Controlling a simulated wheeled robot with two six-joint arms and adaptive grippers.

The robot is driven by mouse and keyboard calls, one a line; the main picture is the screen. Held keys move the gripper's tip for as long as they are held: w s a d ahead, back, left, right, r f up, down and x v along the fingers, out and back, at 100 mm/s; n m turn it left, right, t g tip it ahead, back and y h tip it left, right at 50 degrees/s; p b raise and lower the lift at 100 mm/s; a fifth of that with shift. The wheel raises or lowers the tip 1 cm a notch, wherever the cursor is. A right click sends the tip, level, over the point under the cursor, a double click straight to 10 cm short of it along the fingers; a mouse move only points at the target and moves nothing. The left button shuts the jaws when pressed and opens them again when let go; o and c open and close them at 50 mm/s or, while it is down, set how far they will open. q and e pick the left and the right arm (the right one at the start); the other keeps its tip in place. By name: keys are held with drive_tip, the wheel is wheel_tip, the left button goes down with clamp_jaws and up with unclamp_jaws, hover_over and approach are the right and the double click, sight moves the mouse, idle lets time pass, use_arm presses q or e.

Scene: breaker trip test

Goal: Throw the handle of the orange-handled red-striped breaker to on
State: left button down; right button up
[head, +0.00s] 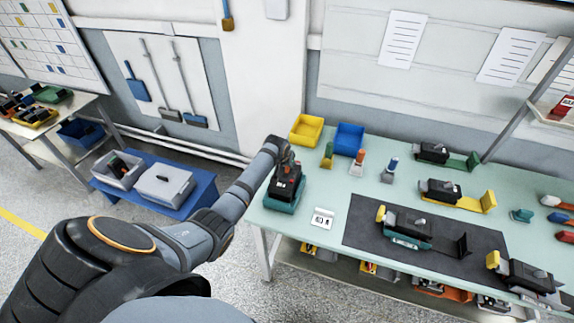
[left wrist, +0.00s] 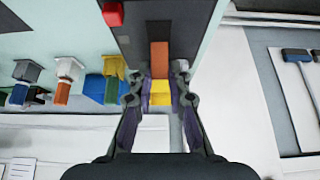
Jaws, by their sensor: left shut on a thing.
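A black breaker on a teal base (head: 282,205) stands near the left end of the light green table, with a small red mark on its top. My left gripper (head: 289,166) comes down over the back of this breaker in the head view and hides its handle there. In the left wrist view the orange handle (left wrist: 160,54) stands out from the dark breaker body (left wrist: 190,28), between the fingertips of my left gripper (left wrist: 161,78). The gripper is shut on the handle. A red part (left wrist: 113,13) shows on the breaker. My right gripper is not in view.
A yellow bin (head: 306,130), a blue bin (head: 349,138) and several small coloured-handled pieces stand behind and right. Other breakers are further right, one on a dark mat (head: 362,236).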

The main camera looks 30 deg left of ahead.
use_arm(q)
drive_tip(key=shift+f, duration=0.1)
idle(0.5)
drive_tip(key=c, duration=1.3)
unclamp_jaws()
drive_tip(key=shift+w, duration=0.1)
drive_tip(key=v, duration=1.2)
drive_tip(key=shift+w, duration=0.15)
